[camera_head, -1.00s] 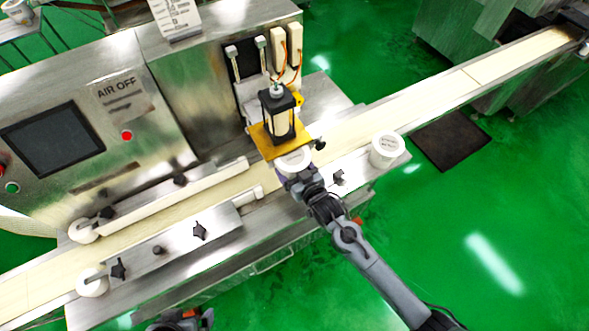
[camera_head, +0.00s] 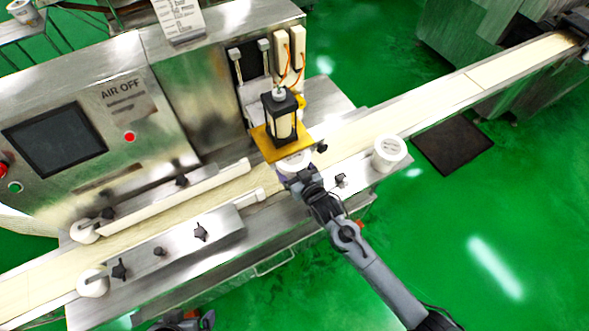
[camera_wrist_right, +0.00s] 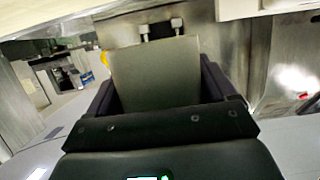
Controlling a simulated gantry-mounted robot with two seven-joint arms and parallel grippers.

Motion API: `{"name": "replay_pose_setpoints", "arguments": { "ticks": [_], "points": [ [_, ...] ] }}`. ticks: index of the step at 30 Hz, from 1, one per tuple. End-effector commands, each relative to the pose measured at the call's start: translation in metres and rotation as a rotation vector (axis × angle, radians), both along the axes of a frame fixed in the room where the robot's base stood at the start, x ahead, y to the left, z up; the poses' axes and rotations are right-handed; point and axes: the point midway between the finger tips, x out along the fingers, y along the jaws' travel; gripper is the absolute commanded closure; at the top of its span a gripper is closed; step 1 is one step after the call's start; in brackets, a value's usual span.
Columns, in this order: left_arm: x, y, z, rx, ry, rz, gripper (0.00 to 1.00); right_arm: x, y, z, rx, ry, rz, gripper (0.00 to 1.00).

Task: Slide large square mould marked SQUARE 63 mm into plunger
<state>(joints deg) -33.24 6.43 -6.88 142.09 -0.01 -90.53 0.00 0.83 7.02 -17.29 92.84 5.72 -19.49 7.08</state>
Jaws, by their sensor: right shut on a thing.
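My right gripper (camera_head: 291,174) is shut on a white mould (camera_head: 295,163) at the front edge of the plunger's yellow plate. The same mould shows as a pale, flat-faced block (camera_wrist_right: 155,75) between the dark fingers in the right wrist view. Its marking cannot be read. The plunger (camera_head: 281,118) is a black-framed unit on a yellow plate (camera_head: 268,146) above the belt. The mould's far side is hidden by the plate, so I cannot tell how far in it sits. Part of my left arm end (camera_head: 182,322) shows at the bottom edge; its fingers are not clear.
A white round tub (camera_head: 388,153) with a label stands on the ledge to the right. The pale conveyor belt (camera_head: 440,97) runs under the plunger. Guide rails (camera_head: 180,195) and black knobs (camera_head: 201,232) lie to the left. The control panel (camera_head: 55,135) is at far left.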

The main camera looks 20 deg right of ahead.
Motion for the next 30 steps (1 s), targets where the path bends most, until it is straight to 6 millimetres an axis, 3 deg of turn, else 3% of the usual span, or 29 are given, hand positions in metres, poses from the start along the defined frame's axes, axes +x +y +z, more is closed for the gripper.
{"name": "replay_pose_setpoints", "arguments": {
  "ticks": [30],
  "points": [
    [0.0,0.001,0.0,0.003,0.0,-0.002,0.0,0.012,0.002,0.001,0.001,-0.003,0.0,0.74]
  ]
}}
